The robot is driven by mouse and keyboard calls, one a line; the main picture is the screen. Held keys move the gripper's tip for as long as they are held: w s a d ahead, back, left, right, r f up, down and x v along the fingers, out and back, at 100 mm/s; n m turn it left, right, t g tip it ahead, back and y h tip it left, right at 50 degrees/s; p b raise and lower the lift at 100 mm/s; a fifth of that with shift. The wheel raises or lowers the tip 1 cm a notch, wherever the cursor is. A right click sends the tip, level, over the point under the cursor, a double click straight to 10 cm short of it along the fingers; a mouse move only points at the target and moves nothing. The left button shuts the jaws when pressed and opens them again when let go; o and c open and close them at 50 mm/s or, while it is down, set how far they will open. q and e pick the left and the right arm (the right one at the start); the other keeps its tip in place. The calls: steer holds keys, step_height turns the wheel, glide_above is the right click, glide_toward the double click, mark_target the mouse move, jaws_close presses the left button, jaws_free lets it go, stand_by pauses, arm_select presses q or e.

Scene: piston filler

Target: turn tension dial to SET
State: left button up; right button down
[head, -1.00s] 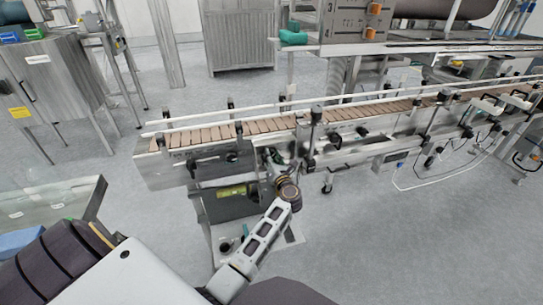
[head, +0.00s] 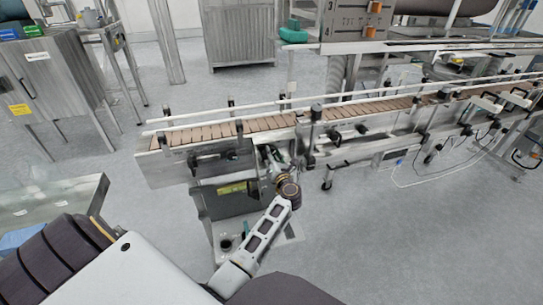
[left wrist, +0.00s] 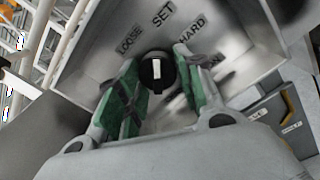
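The tension dial (left wrist: 156,72) is a black round knob with a white pointer bar, seen in the left wrist view. The bar stands about upright in the picture, in line with the SET label (left wrist: 163,13) above it. LOOSE (left wrist: 130,38) is printed to the upper left and HARD (left wrist: 190,27) to the upper right. My left gripper (left wrist: 158,66) has its green-padded fingers on both sides of the knob, close to its edges. I cannot tell whether they press on it. In the head view the dial cannot be made out. My right gripper is not in view.
The dial's panel is at the near end of a conveyor (head: 225,130) with brown slats, above a grey cabinet (head: 238,205). Guide rails and posts run along the conveyor. A metal cabinet (head: 55,75) stands at left. Grey floor (head: 380,240) is clear at right.

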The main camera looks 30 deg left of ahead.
arm_select(q)
steer(key=o, duration=0.3)
stand_by(0.4)
